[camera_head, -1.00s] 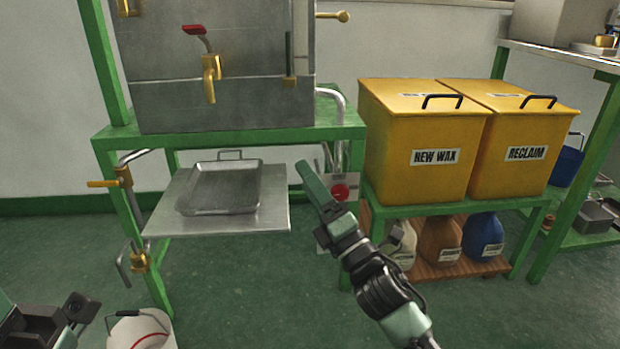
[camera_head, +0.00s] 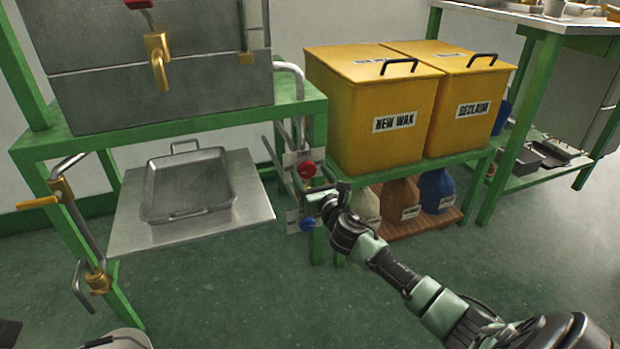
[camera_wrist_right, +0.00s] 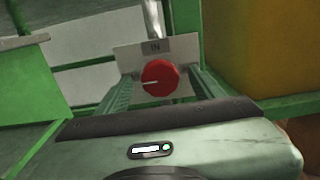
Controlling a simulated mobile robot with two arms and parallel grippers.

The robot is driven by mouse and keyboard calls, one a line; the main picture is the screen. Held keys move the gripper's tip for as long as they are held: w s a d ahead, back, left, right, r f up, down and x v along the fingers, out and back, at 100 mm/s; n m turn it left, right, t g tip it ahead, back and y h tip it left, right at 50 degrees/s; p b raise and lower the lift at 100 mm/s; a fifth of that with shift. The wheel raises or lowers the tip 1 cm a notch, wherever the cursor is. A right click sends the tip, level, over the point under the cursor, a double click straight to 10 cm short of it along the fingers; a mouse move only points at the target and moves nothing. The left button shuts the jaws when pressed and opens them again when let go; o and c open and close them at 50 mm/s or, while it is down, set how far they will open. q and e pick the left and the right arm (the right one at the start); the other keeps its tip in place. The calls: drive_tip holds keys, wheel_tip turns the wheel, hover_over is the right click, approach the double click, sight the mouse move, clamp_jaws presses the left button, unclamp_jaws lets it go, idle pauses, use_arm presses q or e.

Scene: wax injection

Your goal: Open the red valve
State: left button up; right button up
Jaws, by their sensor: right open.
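The red valve is a round red knob (camera_head: 307,169) on a pale plate at the right leg of the green stand. In the right wrist view the red knob (camera_wrist_right: 160,77) sits below an "IN" label, with a white mark on its face pointing left. My right gripper (camera_head: 304,183) is open in front of it. In the wrist view its two fingers (camera_wrist_right: 163,80) reach toward the plate, one on each side of the knob. I cannot tell whether they touch it. My left gripper is not in view.
A blue knob (camera_head: 307,224) sits just below the red one. A metal tray (camera_head: 188,214) rests on a shelf (camera_head: 262,200) to the left. Yellow bins (camera_head: 345,140) stand on a green rack to the right. A brass tap (camera_head: 158,60) is on the steel tank.

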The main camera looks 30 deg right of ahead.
drive_tip(key=shift+w+d, duration=0.1)
drive_tip(key=shift+w, duration=0.3)
drive_tip(key=c, duration=1.4)
drive_tip(key=shift+o, duration=0.2)
